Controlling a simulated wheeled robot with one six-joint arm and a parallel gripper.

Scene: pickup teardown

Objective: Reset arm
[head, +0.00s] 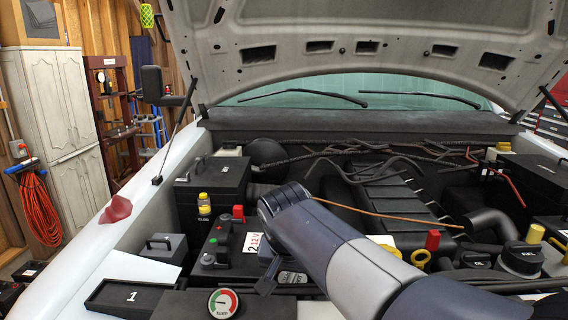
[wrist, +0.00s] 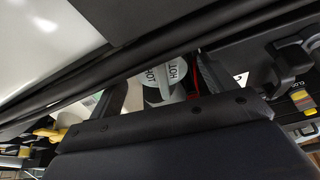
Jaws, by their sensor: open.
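My arm reaches from the lower right of the head view over the engine bay, its wrist bent down beside the 12 V battery (head: 222,245). My gripper (head: 268,284) hangs low there, mostly hidden behind my wrist. In the wrist view the two dark fingers of my gripper (wrist: 163,88) stand apart. A grey cap marked HOT (wrist: 170,72) shows between and beyond them. I cannot tell whether the fingers touch it. A grey labelled cap also shows in the head view (head: 292,278), just right of my gripper.
The raised hood (head: 360,25) hangs over the bay. A TEMP gauge (head: 223,303) and a black tray marked 1 (head: 130,297) lie at the front left. A black box (head: 212,183), hoses and the FUEL cap (head: 523,257) crowd the bay. Open air lies above the engine.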

